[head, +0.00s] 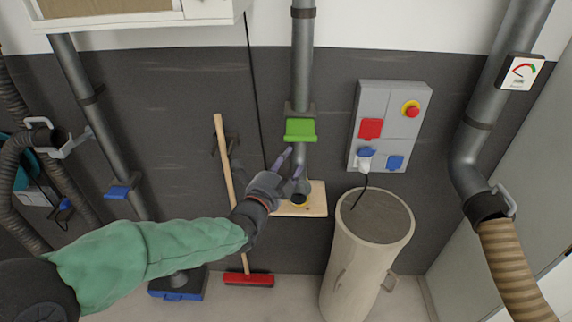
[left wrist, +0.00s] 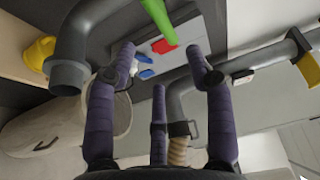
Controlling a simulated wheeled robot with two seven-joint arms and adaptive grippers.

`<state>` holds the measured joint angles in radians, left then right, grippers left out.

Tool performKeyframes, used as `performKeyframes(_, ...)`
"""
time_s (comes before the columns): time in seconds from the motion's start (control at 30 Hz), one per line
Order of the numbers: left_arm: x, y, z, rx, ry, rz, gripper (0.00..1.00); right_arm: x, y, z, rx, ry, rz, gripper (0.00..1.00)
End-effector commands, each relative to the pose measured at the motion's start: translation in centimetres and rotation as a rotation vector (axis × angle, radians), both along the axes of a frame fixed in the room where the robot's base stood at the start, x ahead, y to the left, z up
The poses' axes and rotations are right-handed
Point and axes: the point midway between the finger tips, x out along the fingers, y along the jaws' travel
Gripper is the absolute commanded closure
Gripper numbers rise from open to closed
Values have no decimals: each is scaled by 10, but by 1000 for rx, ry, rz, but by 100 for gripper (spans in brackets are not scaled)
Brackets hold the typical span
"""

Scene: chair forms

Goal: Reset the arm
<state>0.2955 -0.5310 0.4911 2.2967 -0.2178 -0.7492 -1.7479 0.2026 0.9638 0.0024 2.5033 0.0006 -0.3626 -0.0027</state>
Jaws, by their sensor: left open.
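My left arm, in a green sleeve, reaches in from the left in the head view. Its dark gripper (head: 289,164) is open and empty in front of the wall pipe, below the green flap (head: 300,129) and above a small wooden board (head: 311,199). In the left wrist view the purple-wrapped fingers of the left gripper (left wrist: 165,65) stand apart with nothing between them. The grey pipe end (left wrist: 68,72) and the green flap (left wrist: 157,16) lie beyond the fingers. My right gripper is not in view.
A pale cylindrical bin (head: 366,253) stands right of the gripper. A grey socket panel (head: 389,126) hangs above it. A red broom (head: 249,279) leans on the wall at left. A brown hose (head: 513,265) hangs at right. A white cabinet edge (head: 140,22) is at top left.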

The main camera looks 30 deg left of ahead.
Motion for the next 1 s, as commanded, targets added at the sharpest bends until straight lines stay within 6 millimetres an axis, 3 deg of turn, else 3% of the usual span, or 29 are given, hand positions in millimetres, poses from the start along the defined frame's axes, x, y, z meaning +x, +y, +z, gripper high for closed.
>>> performKeyframes(0.63,2,-2,-7,-23,15,-5,47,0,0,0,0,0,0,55)
performKeyframes(0.77,11,-10,-39,-136,78,-22,47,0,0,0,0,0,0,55)
performKeyframes(1.0,28,-42,-139,-500,286,-25,47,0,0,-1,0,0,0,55)
